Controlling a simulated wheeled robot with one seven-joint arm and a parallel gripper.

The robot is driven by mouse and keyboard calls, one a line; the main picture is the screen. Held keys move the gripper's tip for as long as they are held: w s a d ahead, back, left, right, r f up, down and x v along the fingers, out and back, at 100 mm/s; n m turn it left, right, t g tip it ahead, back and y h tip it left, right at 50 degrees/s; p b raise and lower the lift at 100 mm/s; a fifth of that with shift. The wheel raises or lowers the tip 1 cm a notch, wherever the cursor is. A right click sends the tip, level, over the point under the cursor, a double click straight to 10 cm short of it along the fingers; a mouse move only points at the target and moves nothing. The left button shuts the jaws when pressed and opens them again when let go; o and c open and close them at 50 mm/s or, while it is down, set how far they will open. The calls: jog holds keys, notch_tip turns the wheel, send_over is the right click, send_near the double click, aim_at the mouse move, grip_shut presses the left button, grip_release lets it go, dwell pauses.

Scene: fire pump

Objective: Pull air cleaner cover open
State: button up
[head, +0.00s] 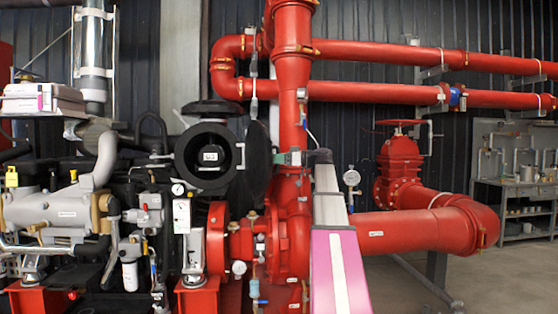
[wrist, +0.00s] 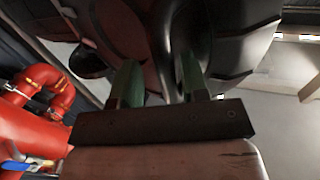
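The air cleaner is a black round housing (head: 205,158) on the engine at left of centre in the head view. Its open round mouth faces me, with a small labelled part inside. The air cleaner cover (head: 259,160) is a black disc standing swung out at the housing's right side. My gripper (head: 285,158) is at the cover's right side, in front of the red vertical pipe. In the wrist view its two green fingers (wrist: 160,80) are apart, with black curved surfaces, likely the cover, close ahead and between them. Whether they touch it is unclear.
A red vertical pipe (head: 293,90) stands right behind my gripper. Red horizontal pipes (head: 390,58) cross the wall. A red valve (head: 398,165) and pressure gauge (head: 351,178) stand to the right of my arm. Open floor and a grey workbench (head: 520,190) lie farther right.

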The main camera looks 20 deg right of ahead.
jog(key=v, duration=1.1)
jog(key=shift+w, duration=0.1)
jog(key=a+f+m+g+h, duration=0.1)
jog(key=a+f+m+h, duration=0.15)
jog(key=a+f, duration=0.7)
jog(key=w+a+f+m+g+h, duration=0.1)
jog(key=a+f+m+g+h, duration=0.15)
jog(key=f, duration=1.45)
jog(key=a+f+m+g+h, duration=0.1)
jog(key=a+f+m+h, duration=0.15)
jog(key=a+f, duration=0.7)
jog(key=s+a+f+m+g+h, duration=0.1)
jog(key=s+a+f+h, duration=0.1)
jog(key=s+f, duration=0.4)
jog(key=s+a+f+m+g+h, duration=0.1)
jog(key=s+f, duration=0.6)
jog(key=f, duration=0.8)
jog(key=s+a+f+m+g+h, duration=0.2)
jog(key=s+f, duration=0.4)
jog(key=f, duration=0.4)
jog(key=a+g+h, duration=0.1)
jog(key=h, duration=0.1)
jog(key=shift+s+f+h, duration=0.15)
jog(key=shift+f+h, duration=0.2)
